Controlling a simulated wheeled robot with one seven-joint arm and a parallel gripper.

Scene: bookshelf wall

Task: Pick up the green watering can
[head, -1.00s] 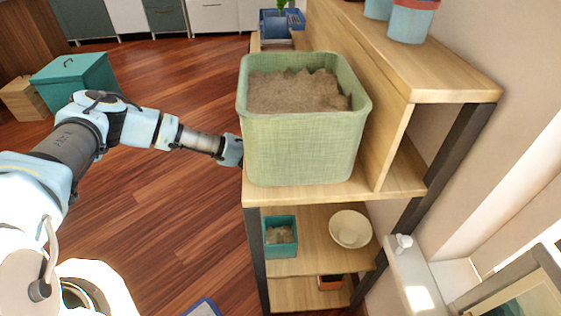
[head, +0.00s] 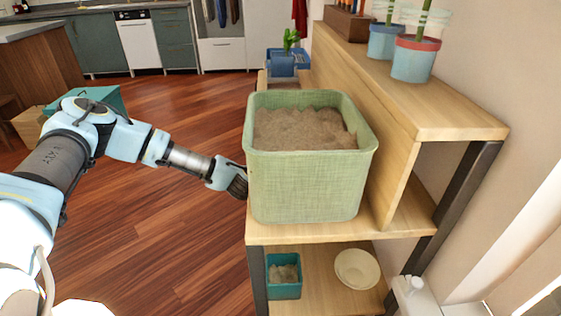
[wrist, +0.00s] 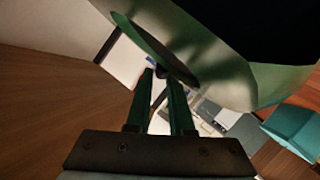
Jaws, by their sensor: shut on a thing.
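My gripper (head: 239,187) is beside the left side of the large green fabric planter in the head view, with its tips partly hidden behind it. In the wrist view my gripper (wrist: 163,75) has its two fingers close together on a dark part of a green, shiny, curved thing. This is taken as the green watering can (wrist: 225,70); it fills the upper right, with a black area at the top. Its full shape is cut off in the wrist view, and the head view does not show it.
The green planter (head: 305,185) full of soil stands on a wooden shelf (head: 415,215) close to my gripper. A small teal pot (head: 284,290) and a cream bowl (head: 357,269) sit on the shelf below. Potted plants stand above.

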